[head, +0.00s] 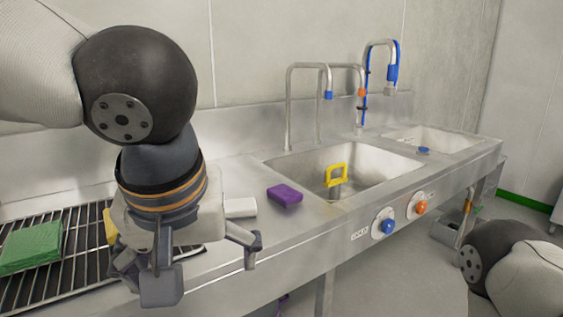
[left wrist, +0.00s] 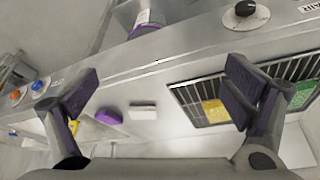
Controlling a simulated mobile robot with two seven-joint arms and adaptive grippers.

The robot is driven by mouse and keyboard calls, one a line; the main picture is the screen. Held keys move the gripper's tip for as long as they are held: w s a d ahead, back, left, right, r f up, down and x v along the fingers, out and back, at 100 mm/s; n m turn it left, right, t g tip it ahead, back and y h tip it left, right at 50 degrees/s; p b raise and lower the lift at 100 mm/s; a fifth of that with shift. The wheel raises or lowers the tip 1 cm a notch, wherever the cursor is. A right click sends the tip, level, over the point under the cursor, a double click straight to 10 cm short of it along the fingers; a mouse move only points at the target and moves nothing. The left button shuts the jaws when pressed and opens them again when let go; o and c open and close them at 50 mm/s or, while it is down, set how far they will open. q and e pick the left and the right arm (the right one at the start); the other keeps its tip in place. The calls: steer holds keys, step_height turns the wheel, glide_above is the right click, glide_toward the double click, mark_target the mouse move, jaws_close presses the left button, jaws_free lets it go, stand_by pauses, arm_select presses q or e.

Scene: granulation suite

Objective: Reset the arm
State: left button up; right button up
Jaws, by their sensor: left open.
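My left arm comes in from the left in the head view and bends down at a black joint. Its gripper (head: 205,268) hangs in front of the steel counter, over the drain rack's right end in the picture, with its fingers spread. In the left wrist view the two fingers of this gripper (left wrist: 160,95) stand wide apart with nothing between them. Part of my right arm (head: 510,262) shows at the lower right of the head view; its gripper is out of the picture.
A purple sponge (head: 285,195) and a white block (head: 240,207) lie on the counter (head: 235,170). A black rack (head: 75,245) holds a green pad (head: 30,247). A sink (head: 375,160) with a yellow-handled item (head: 337,175) and tall taps (head: 288,105) stands right.

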arm_select(q)
steer(key=w+a+f+y, duration=0.1)
steer(key=a+f, duration=0.3)
steer(key=f, duration=1)
steer(key=w+a+f+y, duration=0.1)
steer(key=a+f, duration=0.3)
steer(key=f, duration=0.9)
steer(key=s+a+f+g+h, duration=0.1)
steer(key=s+f, duration=0.3)
steer(key=s, duration=0.4)
steer(key=s+a+f+m+g+h, duration=0.1)
steer(key=s+a+f+g, duration=0.1)
steer(key=s, duration=0.7)
steer(key=s+a+f+g, duration=0.1)
steer(key=s+f+g, duration=0.2)
steer(key=s+f, duration=0.3)
steer(key=s, duration=0.3)
steer(key=shift+a+f+m+h, duration=0.15)
steer(key=shift+m+h, duration=0.25)
arm_select(e)
steer(key=shift+w, duration=0.15)
arm_select(q)
steer(key=shift+s, duration=0.1)
